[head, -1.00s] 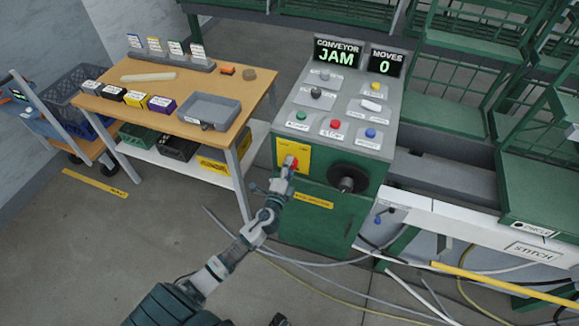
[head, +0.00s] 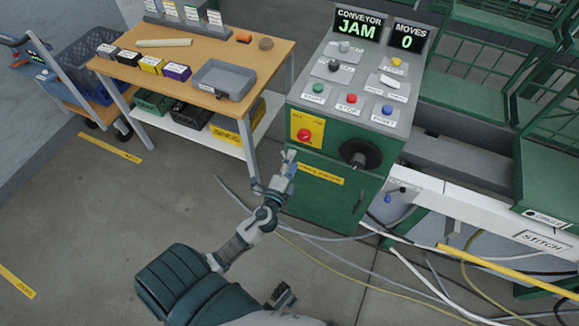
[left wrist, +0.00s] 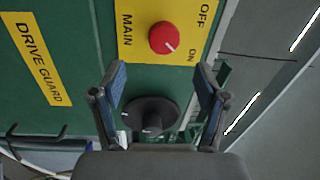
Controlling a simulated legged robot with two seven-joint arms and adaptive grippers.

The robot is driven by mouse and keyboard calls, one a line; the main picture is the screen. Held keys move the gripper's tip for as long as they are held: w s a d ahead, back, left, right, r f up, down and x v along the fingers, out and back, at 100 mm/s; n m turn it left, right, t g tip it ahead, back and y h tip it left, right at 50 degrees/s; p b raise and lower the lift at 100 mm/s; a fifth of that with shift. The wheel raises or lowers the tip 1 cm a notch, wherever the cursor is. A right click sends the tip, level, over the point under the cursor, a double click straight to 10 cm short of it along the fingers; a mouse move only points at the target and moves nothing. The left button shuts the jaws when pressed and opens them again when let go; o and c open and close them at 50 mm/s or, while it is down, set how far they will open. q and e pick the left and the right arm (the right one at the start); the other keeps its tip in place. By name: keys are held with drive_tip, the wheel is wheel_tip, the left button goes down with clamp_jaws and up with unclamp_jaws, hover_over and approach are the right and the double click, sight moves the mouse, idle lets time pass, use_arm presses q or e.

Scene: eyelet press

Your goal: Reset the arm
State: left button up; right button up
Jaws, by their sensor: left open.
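My left gripper (head: 290,163) is open and empty in front of the green control cabinet (head: 318,220). It is a little below the red main switch knob (head: 304,134) on its yellow plate and apart from it. In the left wrist view, my left gripper (left wrist: 163,85) has its two fingers spread. The red main switch knob (left wrist: 164,38) is beyond the fingertips, its white mark pointing toward ON. A black round knob (left wrist: 151,115) shows between the fingers. My right gripper is not clearly seen.
The display (head: 358,27) reads CONVEYOR JAM, and the one beside it (head: 407,37) reads MOVES 0. A wooden workbench (head: 190,50) with bins stands at the left. A black handwheel (head: 359,153) sticks out of the cabinet. Cables (head: 330,238) lie on the floor.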

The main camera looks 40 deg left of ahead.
use_arm(q)
drive_tip(key=v, duration=0.2)
drive_tip(key=shift+s, duration=0.3)
